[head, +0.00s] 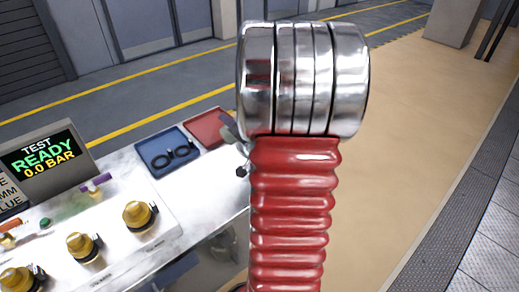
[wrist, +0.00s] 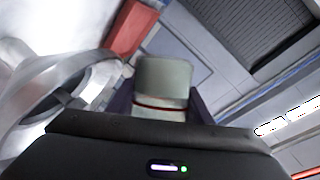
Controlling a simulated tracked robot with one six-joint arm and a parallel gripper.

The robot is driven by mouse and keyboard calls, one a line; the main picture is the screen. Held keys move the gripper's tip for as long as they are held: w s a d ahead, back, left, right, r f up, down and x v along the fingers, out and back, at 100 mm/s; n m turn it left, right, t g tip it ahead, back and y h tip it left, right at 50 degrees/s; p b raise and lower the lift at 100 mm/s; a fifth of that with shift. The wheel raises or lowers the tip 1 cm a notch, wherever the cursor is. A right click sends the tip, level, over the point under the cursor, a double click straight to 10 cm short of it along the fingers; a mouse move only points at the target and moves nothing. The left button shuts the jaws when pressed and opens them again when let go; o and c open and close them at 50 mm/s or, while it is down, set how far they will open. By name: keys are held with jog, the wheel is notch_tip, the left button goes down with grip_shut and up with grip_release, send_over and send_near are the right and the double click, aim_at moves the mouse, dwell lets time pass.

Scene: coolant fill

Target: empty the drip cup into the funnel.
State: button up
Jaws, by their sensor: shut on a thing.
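In the wrist view my gripper (wrist: 162,108) is shut on the drip cup (wrist: 163,78), a pale grey-green cylinder with a thin red band. Dark fingers show on both sides of it. Its opening and contents are not visible. A large grey curved thing with a dark inside (wrist: 60,98), possibly the funnel, lies to the left of the cup, apart from it in the picture; I cannot tell for sure what it is.
A white bench (head: 215,212) carries a blue tray (head: 152,140) with black rings, a red tray (head: 197,137), several yellow-capped fittings (head: 137,215) and a display (head: 45,155) reading "TEST READY 0.0 BAR". Open floor (head: 410,120) lies to the right.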

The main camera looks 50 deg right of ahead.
jog(key=shift+s+d+r+m+t+p, duration=0.1)
jog(key=shift+r+m+t+p, duration=0.7)
jog(key=shift+m, duration=0.5)
dwell(1.2)
jog(key=shift+s+d+r+m, duration=0.45)
jog(key=shift+d+r+m, duration=0.05)
jog(key=shift+m, duration=0.2)
dwell(0.6)
jog(key=shift+s+d+f+m+t+p, duration=0.15)
jog(key=shift+f+m+t+p, duration=0.2)
jog(key=shift+m+t, duration=0.3)
dwell(0.7)
jog(key=shift+r, duration=0.1)
jog(key=shift+r+n+g, duration=0.35)
jog(key=shift+r+n, duration=0.05)
jog(key=shift+n, duration=0.25)
jog(key=shift+w+a+f+n+g, duration=0.4)
jog(key=shift+w+a+f+n, duration=0.1)
jog(key=shift+w+a+n, duration=0.2)
jog(key=shift+s+f, duration=0.1)
